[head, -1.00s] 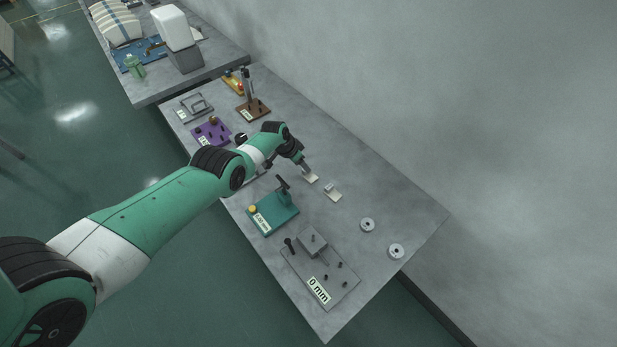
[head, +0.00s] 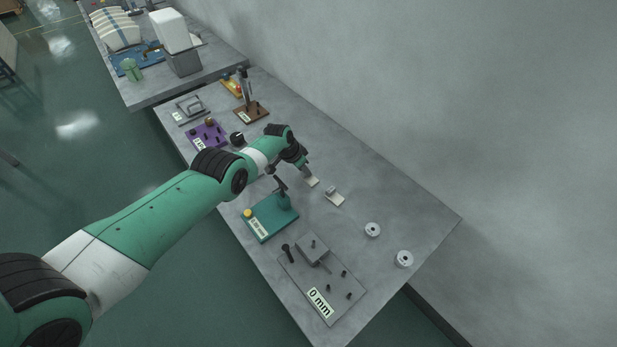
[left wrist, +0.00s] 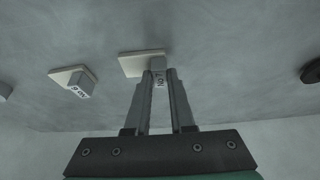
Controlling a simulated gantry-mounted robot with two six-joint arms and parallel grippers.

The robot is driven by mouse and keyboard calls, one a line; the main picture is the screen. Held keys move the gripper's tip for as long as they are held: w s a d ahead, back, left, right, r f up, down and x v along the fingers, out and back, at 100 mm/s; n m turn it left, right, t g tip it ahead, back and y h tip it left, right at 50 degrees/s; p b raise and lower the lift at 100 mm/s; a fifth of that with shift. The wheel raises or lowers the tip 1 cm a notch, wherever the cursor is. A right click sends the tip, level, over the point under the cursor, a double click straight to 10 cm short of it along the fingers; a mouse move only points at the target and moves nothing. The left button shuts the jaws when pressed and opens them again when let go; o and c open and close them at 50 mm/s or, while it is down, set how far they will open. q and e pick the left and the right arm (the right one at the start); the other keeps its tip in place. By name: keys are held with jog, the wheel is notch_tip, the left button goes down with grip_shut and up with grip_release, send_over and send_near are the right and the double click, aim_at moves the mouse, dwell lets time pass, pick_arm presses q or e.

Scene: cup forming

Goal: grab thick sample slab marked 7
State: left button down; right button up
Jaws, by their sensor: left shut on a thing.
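The thick sample slab marked 7 (left wrist: 141,64) is a pale flat plate with a raised block bearing a "NO 7" label, seen upside down in the left wrist view. My left gripper (left wrist: 159,78) is shut on that block, with one finger on each side of it. In the head view the slab (head: 313,182) shows as a small pale piece at the tip of my left gripper (head: 308,175), on or just above the grey table; I cannot tell which. My right gripper is not in view.
A second labelled pale slab (head: 334,198) lies close by, also in the left wrist view (left wrist: 74,79). Two metal rings (head: 373,230) lie toward the right corner. A teal fixture (head: 270,217) and a grey "0 mm" plate (head: 323,279) stand nearer. The table's wall side is clear.

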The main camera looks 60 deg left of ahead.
pick_arm(q)
jog(key=shift+r, duration=0.1)
dwell(0.3)
notch_tip(320, 180, up, 10)
jog(key=p, duration=1)
